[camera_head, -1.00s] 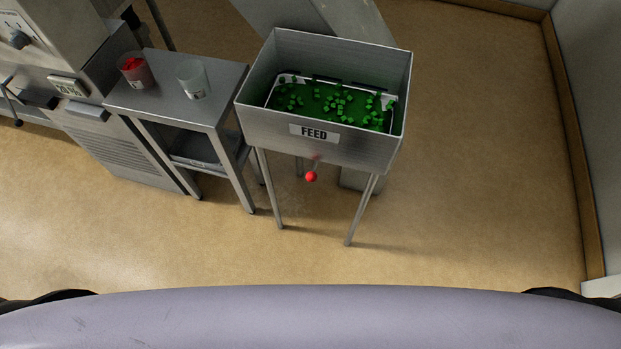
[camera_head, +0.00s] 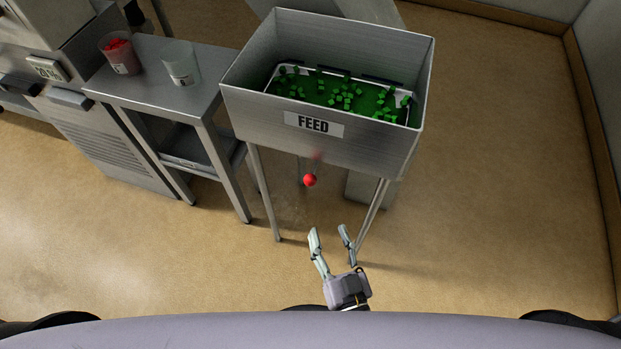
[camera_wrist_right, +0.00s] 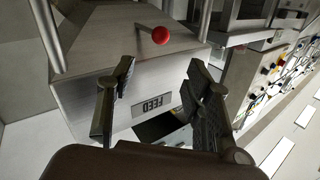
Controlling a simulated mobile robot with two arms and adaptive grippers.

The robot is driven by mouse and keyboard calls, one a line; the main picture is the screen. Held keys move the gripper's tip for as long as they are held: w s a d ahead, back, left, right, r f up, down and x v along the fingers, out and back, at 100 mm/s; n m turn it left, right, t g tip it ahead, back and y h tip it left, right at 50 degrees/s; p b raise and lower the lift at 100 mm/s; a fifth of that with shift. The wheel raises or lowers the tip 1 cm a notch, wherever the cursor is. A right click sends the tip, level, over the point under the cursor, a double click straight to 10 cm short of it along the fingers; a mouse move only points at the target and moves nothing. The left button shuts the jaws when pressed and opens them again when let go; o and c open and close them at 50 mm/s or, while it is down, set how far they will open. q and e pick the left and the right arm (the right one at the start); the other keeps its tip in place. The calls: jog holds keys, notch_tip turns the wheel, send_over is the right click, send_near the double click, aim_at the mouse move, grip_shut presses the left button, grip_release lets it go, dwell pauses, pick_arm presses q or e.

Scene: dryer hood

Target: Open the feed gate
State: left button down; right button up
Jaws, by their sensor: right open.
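The feed hopper (camera_head: 365,137) is an open metal box on thin legs, with a FEED label (camera_head: 313,124) on its front and green cubes (camera_head: 345,95) inside. A red ball knob (camera_head: 310,180) hangs on a short rod under the hopper's front. My right gripper (camera_head: 329,232) is open and empty, below and in front of the knob, apart from it. In the right wrist view the hopper appears upside down, with the red knob (camera_wrist_right: 161,35) beyond the open fingers (camera_wrist_right: 155,85). The gate itself cannot be made out. My left gripper is not in view.
A metal side table (camera_head: 145,85) stands left of the hopper. It holds a cup with red pieces (camera_head: 120,58) and a clear cup (camera_head: 181,66). A machine stands at the far left. Hopper legs (camera_head: 263,195) flank the knob. The floor in front is clear.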

aim_at(311, 185)
jog(key=x, duration=1.5)
jog(key=shift+w+f, duration=0.1)
jog(key=shift+w, duration=0.25)
jog(key=shift+a, duration=0.15)
grip_shut()
